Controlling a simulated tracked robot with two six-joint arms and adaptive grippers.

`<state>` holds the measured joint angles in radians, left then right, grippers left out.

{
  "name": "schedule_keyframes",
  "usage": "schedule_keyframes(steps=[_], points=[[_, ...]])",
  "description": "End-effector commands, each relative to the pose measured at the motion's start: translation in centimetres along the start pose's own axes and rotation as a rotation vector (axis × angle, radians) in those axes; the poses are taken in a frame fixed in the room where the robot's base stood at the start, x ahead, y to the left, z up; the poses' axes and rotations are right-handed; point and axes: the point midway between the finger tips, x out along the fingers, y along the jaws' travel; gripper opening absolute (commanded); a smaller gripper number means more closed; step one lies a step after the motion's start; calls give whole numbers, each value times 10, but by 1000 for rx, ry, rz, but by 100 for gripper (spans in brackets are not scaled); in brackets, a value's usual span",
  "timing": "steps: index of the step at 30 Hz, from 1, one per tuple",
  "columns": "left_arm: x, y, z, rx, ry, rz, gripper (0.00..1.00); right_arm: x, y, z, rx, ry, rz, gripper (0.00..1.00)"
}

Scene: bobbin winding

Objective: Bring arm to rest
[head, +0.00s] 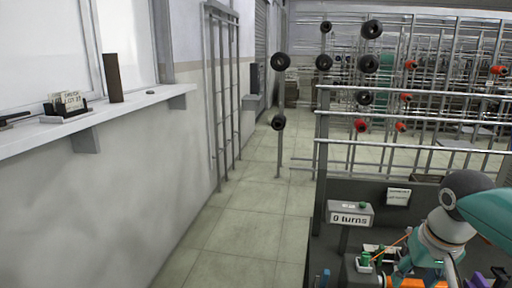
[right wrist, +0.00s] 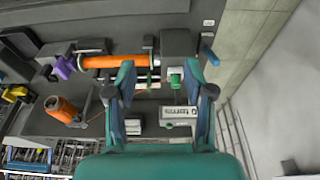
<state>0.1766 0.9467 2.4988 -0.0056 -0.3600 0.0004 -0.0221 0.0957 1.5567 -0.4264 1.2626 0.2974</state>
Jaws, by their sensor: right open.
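My right gripper (right wrist: 163,95) is open, its two fingers wide apart above the winding bench, with nothing held between them. In the head view my right arm comes in at the lower right and my right gripper (head: 432,262) hangs over the bench; its fingertips are hard to make out there. Below it in the right wrist view lie an orange rod (right wrist: 112,61) on the winder, a small green part (right wrist: 176,78) and an orange thread cone (right wrist: 62,108). A counter box (head: 350,214) reads "0 turns". My left gripper is out of both views.
The dark bench (head: 345,192) stands at the lower right, with metal creel racks (head: 400,110) behind it. A white wall ledge (head: 130,108) on the left carries a brown post (head: 113,78) and a card holder (head: 68,105). The tiled floor (head: 245,232) between is clear.

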Motion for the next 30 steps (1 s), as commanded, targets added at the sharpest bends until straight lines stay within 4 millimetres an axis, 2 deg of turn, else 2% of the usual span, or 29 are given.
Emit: schedule_keyframes(steps=[5,8,17,20,23,24,26,27,30], points=[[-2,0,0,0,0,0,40,35,-3,2,-7,-85,19,53],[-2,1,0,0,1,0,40,58,-7,10,-22,-149,29,53],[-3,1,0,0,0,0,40,145,-30,59,-76,-377,22,53],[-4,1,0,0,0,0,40,187,-45,88,-101,-462,-6,53],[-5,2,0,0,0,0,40,236,-66,132,-125,-553,-60,53],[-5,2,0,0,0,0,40,256,-75,154,-132,-586,-88,53],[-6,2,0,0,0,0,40,283,-90,189,-135,-629,-136,53],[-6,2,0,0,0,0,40,298,-100,214,-132,-652,-169,53],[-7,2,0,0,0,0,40,328,-125,278,-108,-685,-252,53]])
